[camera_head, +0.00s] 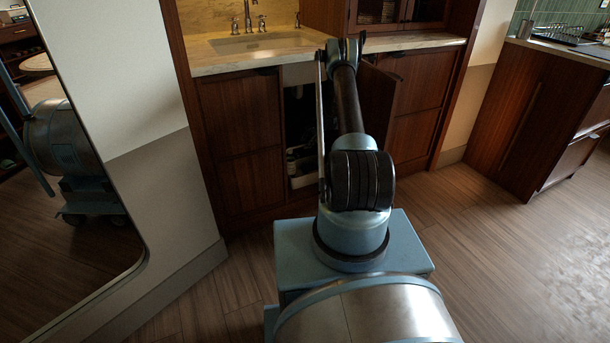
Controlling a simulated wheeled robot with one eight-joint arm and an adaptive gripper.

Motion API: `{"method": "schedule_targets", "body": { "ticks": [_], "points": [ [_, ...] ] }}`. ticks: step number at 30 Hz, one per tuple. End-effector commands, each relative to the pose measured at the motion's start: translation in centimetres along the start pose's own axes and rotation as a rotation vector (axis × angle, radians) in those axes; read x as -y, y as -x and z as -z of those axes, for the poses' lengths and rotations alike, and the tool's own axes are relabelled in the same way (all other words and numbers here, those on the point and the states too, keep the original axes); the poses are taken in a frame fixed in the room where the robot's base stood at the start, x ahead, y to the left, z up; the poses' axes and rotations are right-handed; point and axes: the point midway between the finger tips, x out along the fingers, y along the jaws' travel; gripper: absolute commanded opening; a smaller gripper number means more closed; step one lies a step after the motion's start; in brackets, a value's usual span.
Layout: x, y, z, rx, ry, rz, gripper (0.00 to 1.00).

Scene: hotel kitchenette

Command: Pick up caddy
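A pale caddy (303,181) appears to stand low inside the open cabinet under the sink. What look like bottles (291,164) show in or beside it. My arm covers its right side, and the dark interior hides its back. My arm rises in front of the cabinet and bends near the counter edge. My gripper cannot be made out; it is hidden behind my own arm or in the dark cabinet. Whether anything touches the caddy does not show.
The cabinet door (376,101) stands open to the right of the opening. The counter (408,42) with a sink (262,43) lies above. A mirror (75,200) and wall (150,165) bound the left. Wooden floor (490,250) is clear at right, before another cabinet (520,115).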

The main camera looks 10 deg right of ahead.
Motion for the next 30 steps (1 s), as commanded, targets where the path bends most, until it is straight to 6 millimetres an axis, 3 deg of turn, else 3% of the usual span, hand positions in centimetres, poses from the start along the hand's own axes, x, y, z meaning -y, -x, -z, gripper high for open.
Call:
{"method": "schedule_targets", "body": {
  "ticks": [7, 16, 21, 30],
  "points": [
    [-0.1, -3.1, 0.0, 0.000, 0.001, 0.000, 0.36],
    [-0.1, -3.6, 0.0, 0.000, 0.001, 0.000, 0.36],
    [-0.1, -3.5, 0.0, 0.000, 0.001, 0.000, 0.00],
    [-0.1, -3.5, 0.0, 0.000, 0.000, 0.001, 0.00]
  ]
}}
